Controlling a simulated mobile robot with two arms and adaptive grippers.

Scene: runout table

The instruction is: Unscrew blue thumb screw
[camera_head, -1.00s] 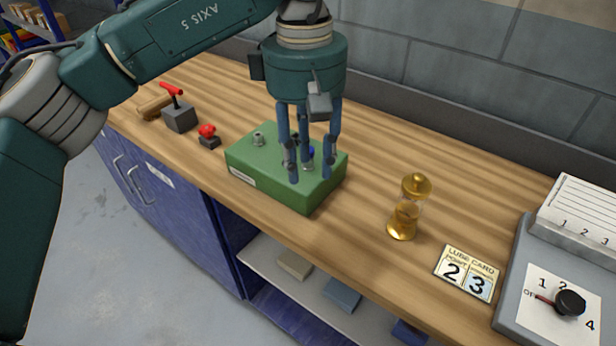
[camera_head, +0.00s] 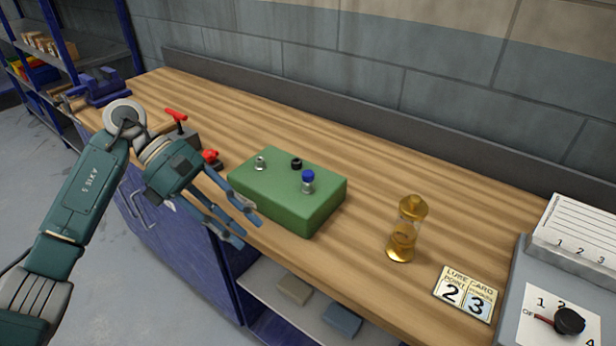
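The blue thumb screw (camera_head: 308,176) stands upright on a silver post on top of the green block (camera_head: 290,215), near its right side. A silver fitting (camera_head: 260,162) and a black fitting (camera_head: 296,163) also sit on the block's top. My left gripper (camera_head: 243,222) is in front of and to the left of the block, near the table's front edge. Its fingers are spread, with nothing between them, and it is apart from the screw. My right gripper is not in view.
A red-handled switch (camera_head: 177,120) and a red knob (camera_head: 211,158) are left of the block. A gold hourglass-shaped vessel (camera_head: 404,235), a lube card (camera_head: 466,292) and a grey dial panel (camera_head: 565,315) are to the right. The table behind the block is clear.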

